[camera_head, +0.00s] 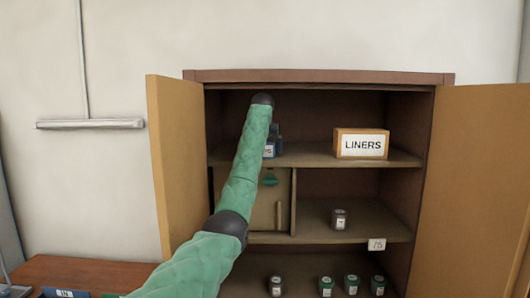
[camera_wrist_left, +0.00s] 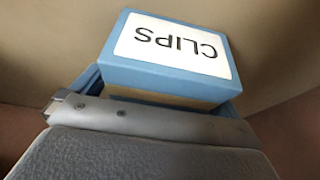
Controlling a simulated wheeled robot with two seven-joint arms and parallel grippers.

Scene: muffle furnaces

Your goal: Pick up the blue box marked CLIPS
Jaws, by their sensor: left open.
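The blue box marked CLIPS (camera_wrist_left: 172,62) shows large in the left wrist view, its white label upside down there. My left gripper (camera_wrist_left: 150,122) is open, close to the box. Its grey body fills the bottom of the wrist view, and I cannot tell whether its fingers touch the box. My right gripper is not in view.
An orange LINERS box (camera_head: 361,144) stands to the right on the same upper shelf (camera_head: 310,158). Open cabinet doors flank both sides (camera_head: 176,155). A jar (camera_head: 339,220) is on the middle shelf; several more stand lower.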

